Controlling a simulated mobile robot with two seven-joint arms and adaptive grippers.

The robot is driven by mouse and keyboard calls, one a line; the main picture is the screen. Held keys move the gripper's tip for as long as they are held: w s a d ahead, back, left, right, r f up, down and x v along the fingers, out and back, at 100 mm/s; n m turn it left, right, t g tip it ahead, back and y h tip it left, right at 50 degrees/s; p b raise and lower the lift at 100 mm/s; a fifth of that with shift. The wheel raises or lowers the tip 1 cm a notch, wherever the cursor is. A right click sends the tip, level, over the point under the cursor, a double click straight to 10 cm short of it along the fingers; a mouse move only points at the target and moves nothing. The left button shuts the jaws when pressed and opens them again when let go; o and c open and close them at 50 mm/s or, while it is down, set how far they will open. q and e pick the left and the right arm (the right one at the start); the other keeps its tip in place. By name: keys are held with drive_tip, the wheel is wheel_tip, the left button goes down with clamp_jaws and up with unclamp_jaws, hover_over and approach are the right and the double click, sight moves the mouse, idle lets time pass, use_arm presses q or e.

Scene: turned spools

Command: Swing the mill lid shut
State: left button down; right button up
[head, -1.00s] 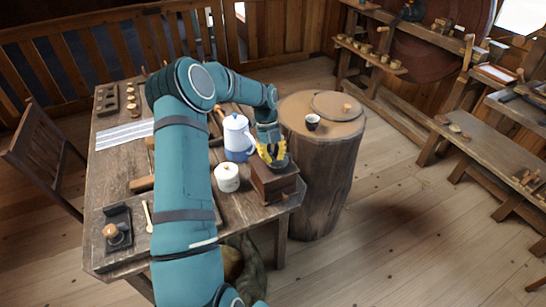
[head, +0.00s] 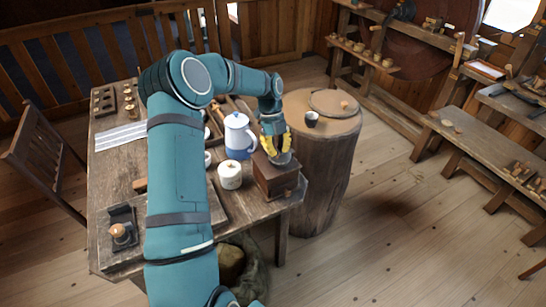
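The mill (head: 276,184) is a dark brown wooden box at the right front corner of the table. A grey rounded metal piece (head: 282,159) shows on its top; I cannot tell whether this is the lid or the hopper. My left gripper (head: 277,149) points down at the top of the mill. Its two yellow fingers are apart, on either side above the grey piece, with nothing seen held between them. I cannot tell whether they touch the mill. My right gripper is not in view.
A blue and white pot (head: 238,137) and a white lidded jar (head: 230,176) stand close left of the mill. A round stump (head: 320,170) with a dark cup (head: 311,119) and a round board (head: 334,103) is behind to the right. The table (head: 115,163) holds several other items.

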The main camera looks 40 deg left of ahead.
use_arm(q)
drive_tip(key=w+v, duration=0.1)
drive_tip(key=v, duration=0.5)
drive_tip(key=w+d+f+n+g+y+p, duration=0.1)
drive_tip(key=d+f+n+g+y+p, duration=0.2)
drive_tip(key=d+y, duration=0.35)
drive_tip(key=n+t+y, duration=0.3)
drive_tip(key=n+y, duration=0.2)
approach(279, 160)
wheel_tip(279, 160, down, 4)
drive_tip(key=a, duration=0.3)
drive_tip(key=shift+s+f+h, duration=0.25)
drive_tip(key=shift+f, duration=0.05)
drive_tip(key=shift+s+a+f, duration=0.1)
drive_tip(key=shift+a+f, duration=0.05)
drive_tip(key=shift+a, duration=0.35)
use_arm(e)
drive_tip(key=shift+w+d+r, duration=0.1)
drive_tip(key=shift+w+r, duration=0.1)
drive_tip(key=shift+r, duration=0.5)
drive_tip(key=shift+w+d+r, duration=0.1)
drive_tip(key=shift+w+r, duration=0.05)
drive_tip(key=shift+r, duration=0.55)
